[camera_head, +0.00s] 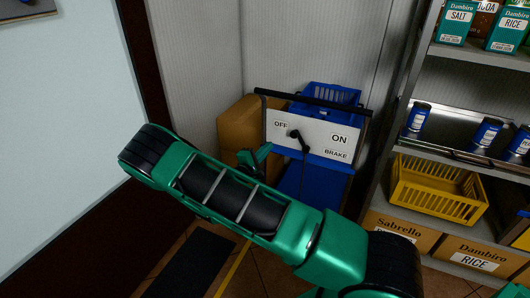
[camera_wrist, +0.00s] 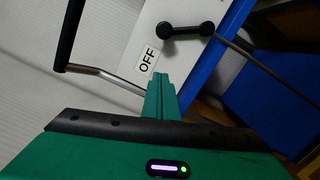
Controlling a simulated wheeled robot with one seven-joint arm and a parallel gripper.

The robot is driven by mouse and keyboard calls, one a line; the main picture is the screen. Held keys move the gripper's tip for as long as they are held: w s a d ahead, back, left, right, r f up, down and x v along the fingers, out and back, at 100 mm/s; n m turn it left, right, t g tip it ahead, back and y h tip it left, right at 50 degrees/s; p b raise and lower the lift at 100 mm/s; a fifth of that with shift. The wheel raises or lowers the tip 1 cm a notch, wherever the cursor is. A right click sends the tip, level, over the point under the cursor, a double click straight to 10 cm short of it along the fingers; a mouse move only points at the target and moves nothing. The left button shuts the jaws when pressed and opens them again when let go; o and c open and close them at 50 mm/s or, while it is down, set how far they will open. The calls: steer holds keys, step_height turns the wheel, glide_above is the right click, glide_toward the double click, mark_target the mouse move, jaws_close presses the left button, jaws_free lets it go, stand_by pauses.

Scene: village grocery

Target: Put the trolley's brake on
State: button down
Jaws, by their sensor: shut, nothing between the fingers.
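The trolley is blue, with a white brake panel (camera_head: 280,127) marked OFF at left, ON at right and BRAKE below. A black brake lever (camera_head: 299,141) on the panel tilts up and left, its knob end toward OFF. In the wrist view the lever (camera_wrist: 186,29) lies beyond my fingertips, near the OFF label (camera_wrist: 147,58). My gripper (camera_head: 262,153) is just left of the panel's lower left in the head view. In the wrist view my gripper (camera_wrist: 160,80) is shut and empty, its tips overlapping the panel near OFF, apart from the lever.
The trolley's black push bar (camera_head: 312,101) runs above the panel, with a blue basket (camera_head: 335,93) behind. A cardboard box (camera_head: 236,125) stands left of the trolley. Shelves with a yellow crate (camera_head: 437,188) and boxes are close on the right. A dark-framed white surface (camera_head: 60,120) is at left.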

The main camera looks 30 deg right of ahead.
steer(key=d+r, duration=0.1)
steer(key=d, duration=0.6)
steer(key=shift+w+d+r, duration=0.2)
steer(key=shift+d+r, duration=0.05)
steer(key=shift+d, duration=0.1)
